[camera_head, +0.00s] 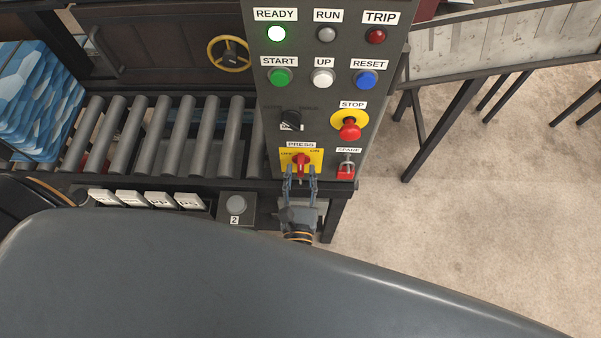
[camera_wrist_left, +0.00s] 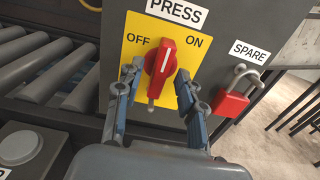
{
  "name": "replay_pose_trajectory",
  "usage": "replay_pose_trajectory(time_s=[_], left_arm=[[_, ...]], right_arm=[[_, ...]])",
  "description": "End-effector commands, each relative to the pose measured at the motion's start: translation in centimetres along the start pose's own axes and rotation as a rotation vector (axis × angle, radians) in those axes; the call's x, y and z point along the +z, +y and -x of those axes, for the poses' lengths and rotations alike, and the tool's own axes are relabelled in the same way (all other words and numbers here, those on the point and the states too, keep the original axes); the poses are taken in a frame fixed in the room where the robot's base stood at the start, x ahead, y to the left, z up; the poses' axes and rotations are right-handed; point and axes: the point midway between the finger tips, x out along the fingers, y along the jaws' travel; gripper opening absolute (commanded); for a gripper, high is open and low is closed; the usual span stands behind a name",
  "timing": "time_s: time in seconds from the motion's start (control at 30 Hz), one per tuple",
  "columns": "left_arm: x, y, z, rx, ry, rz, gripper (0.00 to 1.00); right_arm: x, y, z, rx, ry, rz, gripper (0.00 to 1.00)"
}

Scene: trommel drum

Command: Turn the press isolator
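The press isolator is a red rotary handle (camera_head: 301,162) on a yellow plate at the bottom of the grey control panel. In the left wrist view the handle (camera_wrist_left: 161,58) stands nearly upright, leaning slightly right, its white mark up between the words OFF and ON. My left gripper (camera_head: 300,178) is just in front of it, coming from below. In the left wrist view its two fingers (camera_wrist_left: 160,82) stand apart, one on each side of the handle, with visible gaps. My right gripper is not in view.
A red padlock (camera_wrist_left: 234,96) hangs under the SPARE label, close to the right finger. Above are the red STOP button (camera_head: 349,129), a black selector (camera_head: 290,121) and several lamps and buttons. A roller conveyor (camera_head: 160,135) lies left; open floor (camera_head: 450,230) lies right.

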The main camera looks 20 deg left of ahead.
Motion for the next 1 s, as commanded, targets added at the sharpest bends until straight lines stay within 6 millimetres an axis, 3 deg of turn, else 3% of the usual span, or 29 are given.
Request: replay_pose_trajectory(time_s=[0.5, 0.7, 1.0], left_arm=[[-0.1, 0.0, 9.7, -0.001, 0.004, 0.000, 0.39], [-0.1, 0.0, 11.5, -0.001, 0.002, -0.001, 0.39], [0.0, 0.0, 11.7, -0.001, 0.001, -0.001, 0.39]], right_arm=[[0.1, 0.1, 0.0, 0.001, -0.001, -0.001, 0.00], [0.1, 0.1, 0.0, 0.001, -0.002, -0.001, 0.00], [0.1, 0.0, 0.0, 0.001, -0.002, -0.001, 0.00]])
